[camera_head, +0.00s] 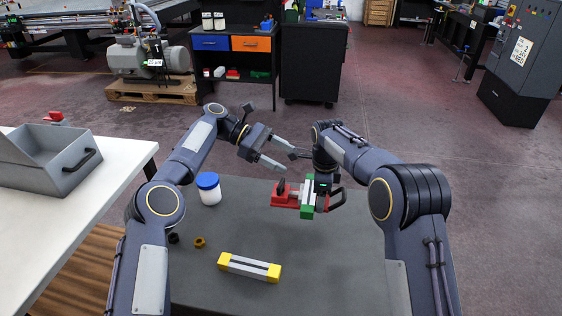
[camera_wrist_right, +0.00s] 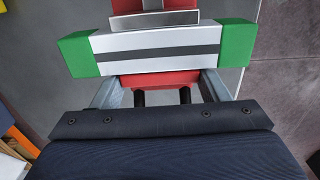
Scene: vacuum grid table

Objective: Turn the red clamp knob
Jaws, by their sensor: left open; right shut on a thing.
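A red clamp (camera_head: 285,201) stands on the dark grey table, with a white bar with green ends (camera_head: 307,197) set across it. A dark knob-like part (camera_head: 281,186) shows at its left; I cannot make out a separate red knob. My right gripper (camera_head: 322,190) is down at the clamp's right side. In the right wrist view its fingers (camera_wrist_right: 160,82) are shut on the red part (camera_wrist_right: 159,79) beside the green-ended bar (camera_wrist_right: 160,50). My left gripper (camera_head: 297,161) is open and empty, above and behind the clamp.
A yellow-ended bar (camera_head: 249,267) lies at the front of the table (camera_head: 335,270). A blue-lidded white jar (camera_head: 209,190), a brass nut (camera_head: 199,242) and a black nut (camera_head: 173,238) stand left. A grey bin (camera_head: 50,160) sits on the white table. The front right is clear.

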